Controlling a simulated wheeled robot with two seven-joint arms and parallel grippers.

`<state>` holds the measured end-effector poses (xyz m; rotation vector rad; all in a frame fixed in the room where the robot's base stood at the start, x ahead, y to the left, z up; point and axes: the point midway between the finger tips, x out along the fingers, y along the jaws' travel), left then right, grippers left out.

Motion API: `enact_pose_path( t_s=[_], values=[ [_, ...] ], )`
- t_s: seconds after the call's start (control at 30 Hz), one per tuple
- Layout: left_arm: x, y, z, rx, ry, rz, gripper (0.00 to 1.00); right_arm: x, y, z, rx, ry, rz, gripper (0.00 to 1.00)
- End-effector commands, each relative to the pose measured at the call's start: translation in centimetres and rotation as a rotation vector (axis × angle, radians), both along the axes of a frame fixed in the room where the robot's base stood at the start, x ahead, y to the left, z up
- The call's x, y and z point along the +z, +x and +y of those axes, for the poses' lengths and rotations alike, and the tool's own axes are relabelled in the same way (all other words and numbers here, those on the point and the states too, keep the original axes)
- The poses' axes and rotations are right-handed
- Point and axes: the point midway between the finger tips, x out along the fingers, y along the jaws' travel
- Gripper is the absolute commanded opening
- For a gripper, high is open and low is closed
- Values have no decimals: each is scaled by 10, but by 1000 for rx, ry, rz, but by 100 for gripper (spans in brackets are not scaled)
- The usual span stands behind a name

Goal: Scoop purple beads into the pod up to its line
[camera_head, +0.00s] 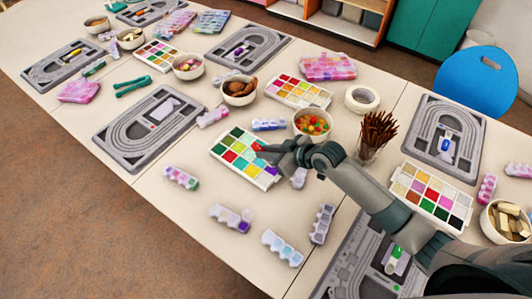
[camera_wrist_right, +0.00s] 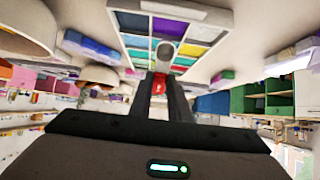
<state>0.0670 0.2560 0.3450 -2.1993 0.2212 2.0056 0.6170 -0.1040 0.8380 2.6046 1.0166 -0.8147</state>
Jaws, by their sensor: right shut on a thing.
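My right gripper (camera_head: 264,149) is over the back edge of a white bead tray (camera_head: 217,153) with green, red, white and yellow compartments. It is shut on a red-handled scoop (camera_wrist_right: 159,84); the scoop's grey bowl (camera_wrist_right: 165,53) points toward the tray in the wrist view. A purple compartment (camera_wrist_right: 169,28) lies just beyond the bowl there. I cannot tell whether the bowl holds beads. Several small pods lie around, including one with a purple end (camera_head: 231,217), a pale blue one (camera_head: 282,247) and a grey-purple one (camera_head: 322,224). I cannot tell which is the task's pod, and no fill line is readable. My left gripper is not in view.
A bowl of mixed beads (camera_head: 312,123), a cup of brown sticks (camera_head: 376,130) and a tape roll (camera_head: 362,100) stand behind my right arm. Another bead tray (camera_head: 432,197) lies at right. Grey bead boards (camera_head: 147,127) are spread about. The table's front left is mostly clear.

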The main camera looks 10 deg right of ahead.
Motion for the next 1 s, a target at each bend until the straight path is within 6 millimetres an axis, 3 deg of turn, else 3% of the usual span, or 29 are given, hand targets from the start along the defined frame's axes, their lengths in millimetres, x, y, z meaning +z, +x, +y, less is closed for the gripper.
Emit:
enact_pose_path(
  t_s=[0.5, 1.0],
  values=[
    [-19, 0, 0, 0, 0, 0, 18, -26, -5, -5, 0, 4, -6, 0],
    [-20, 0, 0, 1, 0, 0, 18, -30, -5, -5, 0, 4, -6, 0]
  ],
)
